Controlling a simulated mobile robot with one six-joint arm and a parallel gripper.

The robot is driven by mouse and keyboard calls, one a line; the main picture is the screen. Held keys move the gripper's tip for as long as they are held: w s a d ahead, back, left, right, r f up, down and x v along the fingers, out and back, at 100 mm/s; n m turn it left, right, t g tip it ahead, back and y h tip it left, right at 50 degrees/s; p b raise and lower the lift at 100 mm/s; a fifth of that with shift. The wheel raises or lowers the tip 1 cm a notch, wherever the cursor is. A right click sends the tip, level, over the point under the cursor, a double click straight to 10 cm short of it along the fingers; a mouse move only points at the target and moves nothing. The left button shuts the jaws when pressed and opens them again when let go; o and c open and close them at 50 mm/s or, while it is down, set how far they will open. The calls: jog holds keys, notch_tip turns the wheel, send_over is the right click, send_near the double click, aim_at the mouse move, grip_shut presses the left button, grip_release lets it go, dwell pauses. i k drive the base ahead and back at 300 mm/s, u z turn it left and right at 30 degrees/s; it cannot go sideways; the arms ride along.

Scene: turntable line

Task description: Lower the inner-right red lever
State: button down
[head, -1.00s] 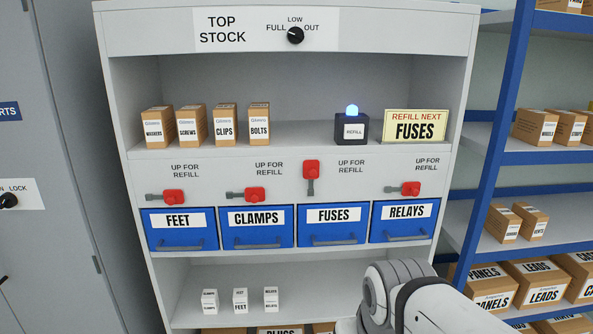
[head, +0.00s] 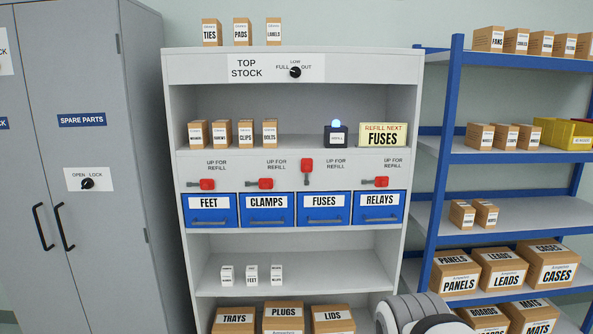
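Several red levers sit in a row above blue drawers in the head view. The inner-right red lever (head: 307,167) stands upright above the FUSES drawer (head: 324,209). The FEET lever (head: 206,184), the CLAMPS lever (head: 265,184) and the RELAYS lever (head: 380,182) all lie sideways. Labels by the levers read "UP FOR REFILL". My gripper is out of the picture; only a part of my arm shows at the bottom right, below and to the right of the levers.
A REFILL NEXT FUSES sign (head: 382,135) and a blue-lit refill box (head: 337,134) stand on the shelf above. A grey cabinet (head: 90,230) is at left. A blue rack (head: 445,150) with cartons is at right.

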aim_at(306, 164)
jog(key=z, duration=0.15)
jog(key=k, duration=0.1)
jog(key=u, duration=0.8)
jog(key=i, duration=2.25)
jog(key=z, duration=0.8)
